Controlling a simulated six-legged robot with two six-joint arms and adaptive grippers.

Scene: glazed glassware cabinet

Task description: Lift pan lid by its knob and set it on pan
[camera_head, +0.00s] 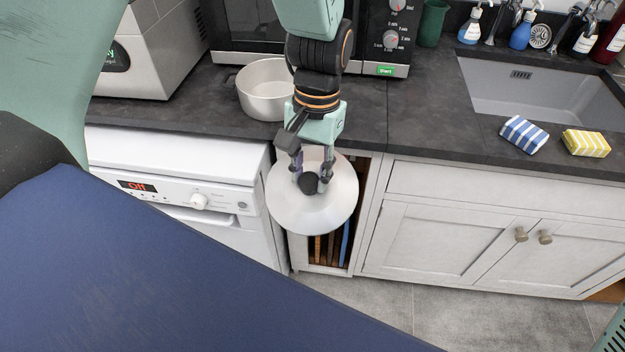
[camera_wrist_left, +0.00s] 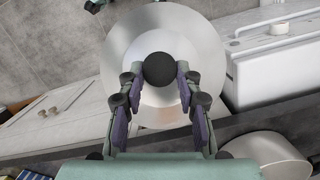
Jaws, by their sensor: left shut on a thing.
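The pan lid (camera_head: 290,212) is a round silver disc with a black knob (camera_head: 309,184). My left gripper (camera_head: 311,178) is shut on the knob and holds the lid in the air in front of the counter edge. In the left wrist view the lid (camera_wrist_left: 205,50) and knob (camera_wrist_left: 159,69) show between the fingers of the gripper (camera_wrist_left: 158,84). The silver pan (camera_head: 265,92) stands uncovered on the dark counter, behind and left of the lid. It shows partly in the left wrist view (camera_wrist_left: 270,150). My right gripper is not in view.
A microwave (camera_head: 250,22) stands behind the pan, and a steel appliance (camera_head: 150,50) stands to its left. A white dishwasher (camera_head: 180,170) is below the counter (camera_head: 190,110).

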